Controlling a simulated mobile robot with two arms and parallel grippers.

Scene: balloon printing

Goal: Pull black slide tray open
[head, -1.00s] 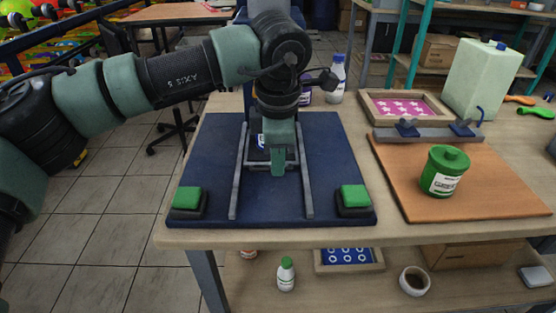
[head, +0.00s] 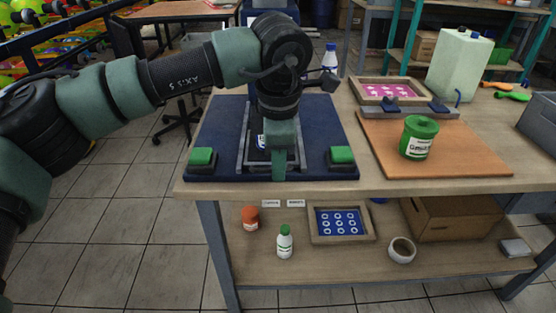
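The blue press base (head: 215,132) stands at the front of the wooden bench, with two grey rails and a green button at each front corner. The black slide tray (head: 255,158) lies between the rails, near the base's front edge. Something small, white and blue, shows on it, partly behind my arm. My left gripper (head: 279,164) points down at the tray's front end and appears shut on it. The exact finger contact is hidden. The tray is partly covered by my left wrist. My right gripper is not in view.
An orange-brown board (head: 470,150) to the right holds a green tub (head: 418,138). Behind it are a framed pink screen (head: 368,82) and a pale canister (head: 459,68). The lower shelf holds bottles, a framed blue screen (head: 313,228), a cup and a cardboard box. Floor is clear at left.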

